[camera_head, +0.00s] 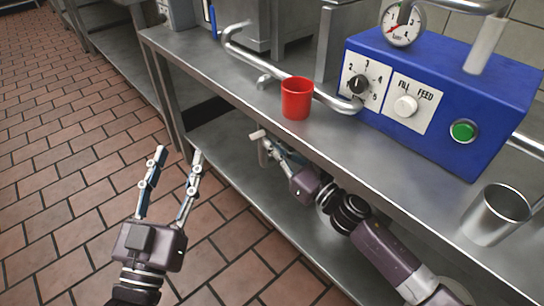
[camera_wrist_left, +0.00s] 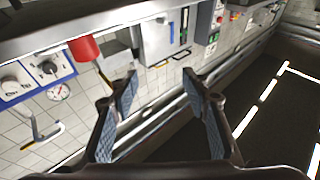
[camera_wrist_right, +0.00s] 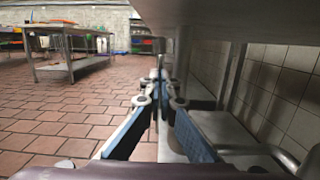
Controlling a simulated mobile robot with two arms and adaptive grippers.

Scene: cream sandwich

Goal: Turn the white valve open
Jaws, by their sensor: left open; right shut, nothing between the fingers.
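The white valve (camera_head: 406,106) is a round knob on a white plate marked FILL and FEED, on the front of a blue machine (camera_head: 440,90). It also shows at the left edge of the left wrist view (camera_wrist_left: 10,86). My left gripper (camera_head: 178,156) is open and empty over the tiled floor, left of the counter and away from the valve. My right gripper (camera_head: 263,146) is shut and empty. It is low at the counter's front edge, partly under the top, well below and left of the valve. The right wrist view shows its fingers together (camera_wrist_right: 160,85).
A red cup (camera_head: 296,100) stands on the steel counter (camera_head: 385,150), left of the machine, by a bent metal pipe (camera_head: 270,66). A black numbered knob (camera_head: 358,84), green button (camera_head: 463,131) and gauge (camera_head: 402,25) are on the machine. A metal cup (camera_head: 494,218) stands at right.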

